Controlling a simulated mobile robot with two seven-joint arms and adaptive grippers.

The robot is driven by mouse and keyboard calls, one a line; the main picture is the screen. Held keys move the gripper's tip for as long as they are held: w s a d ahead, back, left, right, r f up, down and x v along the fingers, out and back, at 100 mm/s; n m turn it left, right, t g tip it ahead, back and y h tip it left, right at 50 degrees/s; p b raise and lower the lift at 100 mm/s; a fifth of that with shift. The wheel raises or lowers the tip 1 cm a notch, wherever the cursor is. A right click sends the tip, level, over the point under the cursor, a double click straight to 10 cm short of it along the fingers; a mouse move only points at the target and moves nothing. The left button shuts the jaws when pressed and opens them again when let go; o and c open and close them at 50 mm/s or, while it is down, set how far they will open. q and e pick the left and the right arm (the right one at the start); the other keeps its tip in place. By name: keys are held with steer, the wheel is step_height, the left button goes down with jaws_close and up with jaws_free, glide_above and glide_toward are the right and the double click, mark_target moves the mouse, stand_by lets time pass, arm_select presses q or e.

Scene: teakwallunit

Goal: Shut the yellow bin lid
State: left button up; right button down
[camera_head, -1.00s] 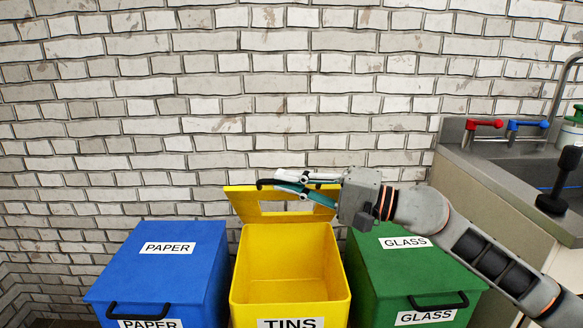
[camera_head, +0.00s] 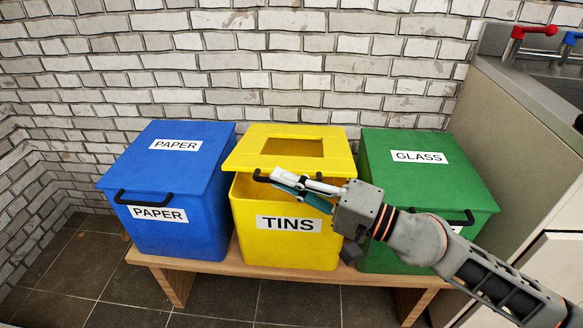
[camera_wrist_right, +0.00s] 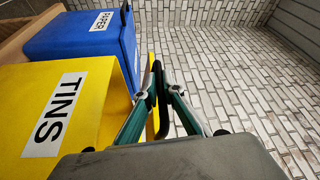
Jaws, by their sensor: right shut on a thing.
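The yellow bin (camera_head: 290,245) marked TINS stands between two other bins. Its yellow lid (camera_head: 245,158), with a rectangular cutout, is tilted down low over the bin. The lid's front edge is still raised, with a dark gap beneath it. My right gripper (camera_head: 278,178) is at that front edge, shut on the lid's black handle (camera_head: 261,177). In the right wrist view the fingers (camera_wrist_right: 157,82) close around the black handle, and the yellow lid (camera_wrist_right: 150,115) shows nearly edge-on. The fingers hide part of the handle. My left gripper is not in view.
A blue PAPER bin (camera_head: 165,185) is on the left and a green GLASS bin (camera_head: 425,180) on the right, both with lids down. All stand on a wooden bench (camera_head: 240,268) before a brick wall (camera_head: 300,60). A counter (camera_head: 530,80) stands at right.

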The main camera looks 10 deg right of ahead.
steer(key=shift+w+d+f, duration=0.1)
stand_by(0.3)
steer(key=c, duration=2.4)
jaws_free()
steer(key=shift+c, duration=0.2)
steer(key=v, duration=1.2)
